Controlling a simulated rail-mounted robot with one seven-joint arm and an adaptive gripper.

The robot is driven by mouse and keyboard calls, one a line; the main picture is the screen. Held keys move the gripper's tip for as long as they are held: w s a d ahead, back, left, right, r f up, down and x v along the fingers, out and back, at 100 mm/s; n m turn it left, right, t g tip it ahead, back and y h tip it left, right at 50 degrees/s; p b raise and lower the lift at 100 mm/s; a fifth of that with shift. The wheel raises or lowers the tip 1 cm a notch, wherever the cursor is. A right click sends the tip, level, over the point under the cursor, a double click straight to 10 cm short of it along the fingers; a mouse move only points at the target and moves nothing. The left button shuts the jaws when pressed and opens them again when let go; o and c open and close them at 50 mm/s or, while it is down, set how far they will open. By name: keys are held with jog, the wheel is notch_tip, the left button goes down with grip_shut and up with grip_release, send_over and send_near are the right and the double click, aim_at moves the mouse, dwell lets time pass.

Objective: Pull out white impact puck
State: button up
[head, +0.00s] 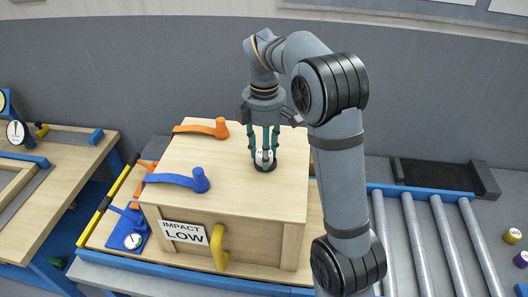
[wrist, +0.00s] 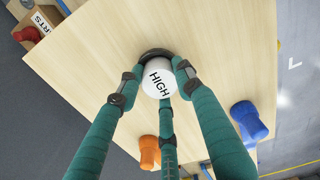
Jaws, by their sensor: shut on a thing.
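The white impact puck (wrist: 158,71) is marked HIGH and sits at a dark round socket (wrist: 156,54) in the top of the wooden crate (head: 178,150). In the head view the puck (head: 263,157) shows only in part between the fingers. My three-fingered gripper (head: 264,152) points straight down over the crate's top and is shut on the puck. In the wrist view the gripper's fingertips (wrist: 158,82) close around the puck's sides. I cannot tell how deep the puck sits in the socket.
An orange lever (head: 218,128) and a blue lever (head: 200,180) lie on the crate's top, left of my gripper. The crate's front has an IMPACT LOW label (head: 184,232) and a yellow handle (head: 218,246). A roller conveyor (head: 415,240) is at the right, a workbench (head: 75,150) at the left.

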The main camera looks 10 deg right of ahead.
jog(key=shift+a+r+p, duration=0.1)
jog(key=shift+r+p, duration=0.65)
jog(key=shift+p, duration=0.1)
dwell(0.5)
jog(key=shift+r+p, duration=2.2)
jog(key=shift+p, duration=0.2)
